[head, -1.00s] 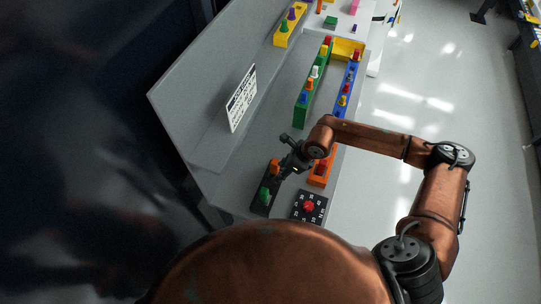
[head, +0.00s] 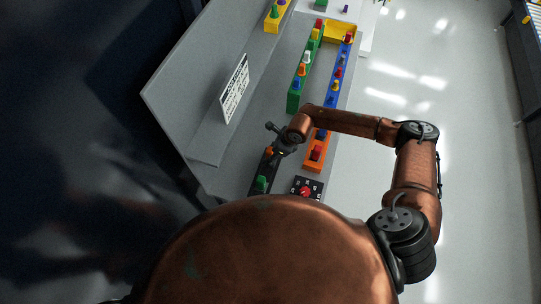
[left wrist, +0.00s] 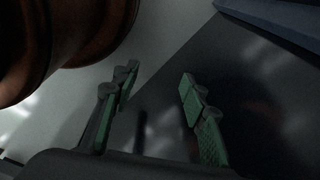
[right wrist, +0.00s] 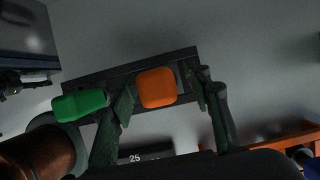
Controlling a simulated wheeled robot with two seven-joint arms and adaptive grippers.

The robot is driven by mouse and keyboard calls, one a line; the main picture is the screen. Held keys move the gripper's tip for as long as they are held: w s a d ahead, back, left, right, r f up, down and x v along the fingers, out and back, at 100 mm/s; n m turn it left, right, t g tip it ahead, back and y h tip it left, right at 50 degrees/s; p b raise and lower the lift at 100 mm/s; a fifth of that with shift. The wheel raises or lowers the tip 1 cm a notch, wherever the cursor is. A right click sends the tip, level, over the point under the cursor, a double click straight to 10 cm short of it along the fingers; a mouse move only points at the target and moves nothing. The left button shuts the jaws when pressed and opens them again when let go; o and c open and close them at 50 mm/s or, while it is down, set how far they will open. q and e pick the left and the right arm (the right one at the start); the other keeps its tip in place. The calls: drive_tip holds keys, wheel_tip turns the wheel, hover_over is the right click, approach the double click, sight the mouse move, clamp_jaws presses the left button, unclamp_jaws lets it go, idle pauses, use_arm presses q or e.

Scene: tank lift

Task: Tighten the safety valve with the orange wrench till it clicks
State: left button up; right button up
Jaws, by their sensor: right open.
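An orange handle (right wrist: 157,87), which looks like the orange wrench, lies in a black rack (right wrist: 180,58) beside a green handle (right wrist: 80,105). My right gripper (right wrist: 160,92) is open, with one finger on each side of the orange handle; I cannot tell whether they touch it. In the head view the right gripper (head: 276,153) covers part of the orange handle (head: 268,150). A red knob (head: 305,191) on a black marked plate stands right of the rack; I cannot tell whether it is the safety valve. My left gripper (left wrist: 160,105) is open and empty, away from the bench.
An orange block (head: 315,165) with red and blue pegs lies right of the gripper. Green (head: 294,98) and blue (head: 346,64) peg rails run farther back. A white label (head: 234,88) is on the grey back panel.

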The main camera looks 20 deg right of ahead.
drive_tip(key=shift+w+f, duration=0.1)
drive_tip(key=c, duration=1)
use_arm(q)
drive_tip(key=shift+s, duration=0.5)
use_arm(e)
drive_tip(key=shift+a, duration=0.1)
clamp_jaws()
